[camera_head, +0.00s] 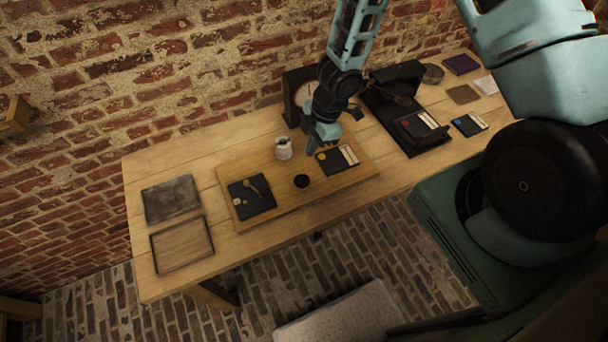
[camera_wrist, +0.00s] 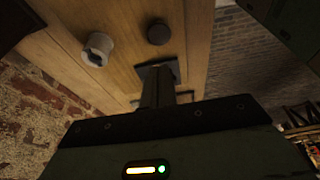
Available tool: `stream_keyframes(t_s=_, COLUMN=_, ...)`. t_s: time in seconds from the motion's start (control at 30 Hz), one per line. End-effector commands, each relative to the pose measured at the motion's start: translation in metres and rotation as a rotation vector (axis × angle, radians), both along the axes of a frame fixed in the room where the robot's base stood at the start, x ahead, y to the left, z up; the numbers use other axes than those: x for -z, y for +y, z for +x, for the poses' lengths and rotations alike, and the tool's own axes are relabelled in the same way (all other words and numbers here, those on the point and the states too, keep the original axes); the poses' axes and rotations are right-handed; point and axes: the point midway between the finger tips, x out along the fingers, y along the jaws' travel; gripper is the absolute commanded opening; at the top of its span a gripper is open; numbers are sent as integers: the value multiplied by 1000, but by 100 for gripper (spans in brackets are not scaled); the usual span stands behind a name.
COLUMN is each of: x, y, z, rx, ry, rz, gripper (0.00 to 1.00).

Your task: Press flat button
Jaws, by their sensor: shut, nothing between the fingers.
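A small black panel (camera_head: 343,162) with an orange round spot (camera_head: 321,156) and pale strips lies on the wooden board at its right. A flat black disc (camera_head: 301,181) sits on the board to its left; it also shows in the wrist view (camera_wrist: 158,34). I cannot tell which of the two is the flat button. My gripper (camera_head: 314,150) is shut and empty, pointing down by the panel's left edge. In the wrist view my fingers cover most of a dark square plate (camera_wrist: 170,67), likely that panel. Contact cannot be told.
A white jar (camera_head: 284,149) stands on the board (camera_head: 290,202), left of my gripper. A black mat (camera_head: 249,201) with a spoon lies at the board's left. Dark upright boxes (camera_head: 396,77) stand behind and right. Two flat trays (camera_head: 181,245) lie far left.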

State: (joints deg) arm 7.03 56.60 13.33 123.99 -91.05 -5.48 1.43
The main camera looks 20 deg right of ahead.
Motion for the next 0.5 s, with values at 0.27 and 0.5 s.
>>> stream_keyframes(t_s=0.27, x=48, y=12, z=0, rx=-1, ry=1, rz=-1, gripper=0)
stream_keyframes(t_s=0.5, x=85, y=21, z=-1, rx=-2, ry=2, rz=-3, gripper=0)
